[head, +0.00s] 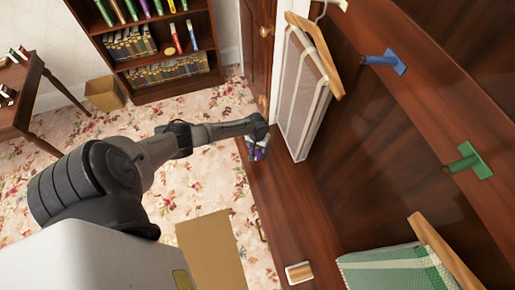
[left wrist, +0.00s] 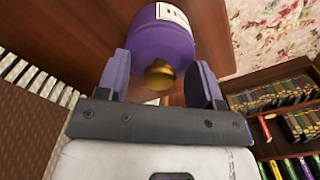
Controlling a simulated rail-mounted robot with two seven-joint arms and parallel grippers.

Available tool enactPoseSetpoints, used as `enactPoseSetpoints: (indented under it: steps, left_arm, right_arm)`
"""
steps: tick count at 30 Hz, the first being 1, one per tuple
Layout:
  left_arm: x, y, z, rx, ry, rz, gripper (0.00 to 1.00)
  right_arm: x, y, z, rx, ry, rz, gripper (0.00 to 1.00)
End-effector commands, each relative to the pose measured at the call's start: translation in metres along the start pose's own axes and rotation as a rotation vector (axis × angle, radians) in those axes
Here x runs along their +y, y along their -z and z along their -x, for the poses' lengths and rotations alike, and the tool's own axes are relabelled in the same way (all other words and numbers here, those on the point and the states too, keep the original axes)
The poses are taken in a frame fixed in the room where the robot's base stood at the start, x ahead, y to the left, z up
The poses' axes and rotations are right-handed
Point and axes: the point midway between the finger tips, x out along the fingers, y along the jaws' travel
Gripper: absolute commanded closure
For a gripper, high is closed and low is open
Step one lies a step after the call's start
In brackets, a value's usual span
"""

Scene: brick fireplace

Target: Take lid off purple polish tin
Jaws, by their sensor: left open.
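A purple polish tin (left wrist: 165,35) with a white label and a rounded gold knob (left wrist: 159,74) shows in the left wrist view. My left gripper (left wrist: 161,66) is open, with one purple finger on each side of the knob. In the head view my left gripper (head: 257,142) is over the left edge of the wooden bench, largely hiding the tin; only small purple patches show there. My right gripper is not in view.
The wooden bench (head: 275,215) has a small brush-like block (head: 299,272) at its near end. A covered garment (head: 300,95) hangs close right of my gripper. A green garment (head: 390,270), blue peg (head: 385,61) and green peg (head: 468,161) are farther right. A bookcase (head: 155,45) stands behind.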

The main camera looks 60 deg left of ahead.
Motion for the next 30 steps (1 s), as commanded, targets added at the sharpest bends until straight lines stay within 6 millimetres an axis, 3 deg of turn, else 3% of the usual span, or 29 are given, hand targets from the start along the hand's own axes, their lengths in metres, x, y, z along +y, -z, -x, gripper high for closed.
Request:
enactPoseSetpoints:
  steps: [6, 22, 30]
  left_arm:
    - [0.0003, 0.0, 0.0001, 0.0, 0.0, 0.0, 0.4]
    - [0.0002, -0.0001, 0.0001, 0.0, 0.0, 0.0, 0.91]
    - [0.0001, 0.0, 0.0012, 0.0, 0.0, 0.0, 0.93]
  right_arm:
    - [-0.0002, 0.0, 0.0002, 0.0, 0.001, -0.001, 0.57]
    - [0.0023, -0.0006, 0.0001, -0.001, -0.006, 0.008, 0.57]
    - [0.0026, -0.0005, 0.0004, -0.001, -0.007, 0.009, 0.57]
